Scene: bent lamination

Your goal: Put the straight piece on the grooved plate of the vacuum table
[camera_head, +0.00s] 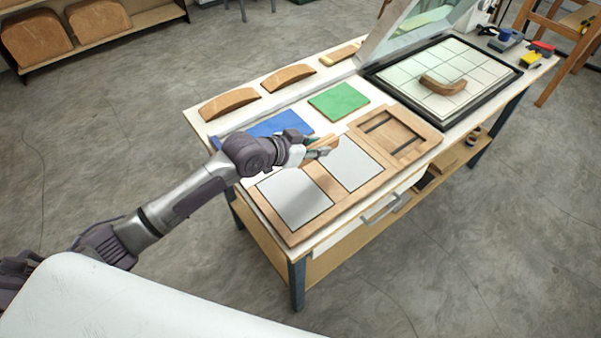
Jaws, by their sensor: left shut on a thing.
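My left gripper (322,152) is shut on a small tan wooden piece (316,143), held above the wooden frame with pale panels. The gripper hides part of the piece, so I cannot tell its full shape. The vacuum table's grooved plate (410,72) is a pale grid in a black rim at the back right, apart from the gripper. A curved brown wooden piece (443,86) lies on the plate. My right gripper is not in view.
The clear lid (415,22) stands open behind the plate. Curved blocks (228,104) and a lighter block (340,55) lie along the back edge. A green square (339,100) and a blue sheet (278,125) lie flat. Small tools (538,52) sit at the far right.

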